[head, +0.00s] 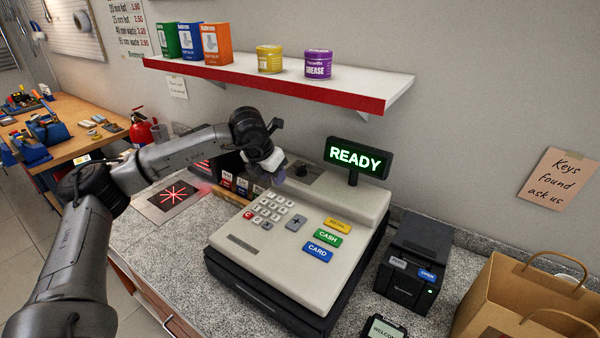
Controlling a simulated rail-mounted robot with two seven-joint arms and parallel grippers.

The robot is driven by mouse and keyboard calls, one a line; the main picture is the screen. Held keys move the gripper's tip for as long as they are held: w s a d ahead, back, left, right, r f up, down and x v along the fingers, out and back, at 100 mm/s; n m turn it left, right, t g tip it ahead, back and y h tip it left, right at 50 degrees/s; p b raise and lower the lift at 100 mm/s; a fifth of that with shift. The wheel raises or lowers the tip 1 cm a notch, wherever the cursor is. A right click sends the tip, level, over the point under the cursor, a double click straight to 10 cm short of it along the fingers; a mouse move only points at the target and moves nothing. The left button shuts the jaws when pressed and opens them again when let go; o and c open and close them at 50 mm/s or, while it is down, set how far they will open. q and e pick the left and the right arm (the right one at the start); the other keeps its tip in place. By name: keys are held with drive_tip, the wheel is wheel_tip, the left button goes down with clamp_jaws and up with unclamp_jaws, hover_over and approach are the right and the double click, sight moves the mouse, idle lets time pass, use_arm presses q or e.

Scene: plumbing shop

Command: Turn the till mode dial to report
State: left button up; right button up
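The cream till (290,243) stands on the speckled counter, its green display (357,157) reading READY. The mode dial (308,171) is a small dark knob on a dark plate at the back left of the till top. Its setting and labels are too small to read. My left arm reaches in from the left, and my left gripper (277,167) is just left of the dial, close to the till's back left corner. Its fingers are small and partly hidden, so I cannot tell whether they are open or touch the dial. My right gripper is not in view.
A shelf (270,82) with boxes and tubs hangs above the till. A receipt printer (408,268), a card terminal (384,328) and a paper bag (520,300) stand to the right. A scanner plate (172,196) lies left, beneath my arm.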

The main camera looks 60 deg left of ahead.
use_arm(q)
drive_tip(key=p, duration=0.2)
hover_over(301, 166)
drive_tip(key=s+d, duration=0.1)
drive_tip(key=s, duration=0.1)
drive_tip(key=shift+s+d+r, duration=0.1)
drive_tip(key=x, duration=0.3)
drive_tip(key=shift+f+b, duration=0.25)
drive_tip(key=shift+b, duration=0.05)
drive_tip(key=shift+x, duration=0.8)
drive_tip(key=shift+f, duration=0.1)
clamp_jaws()
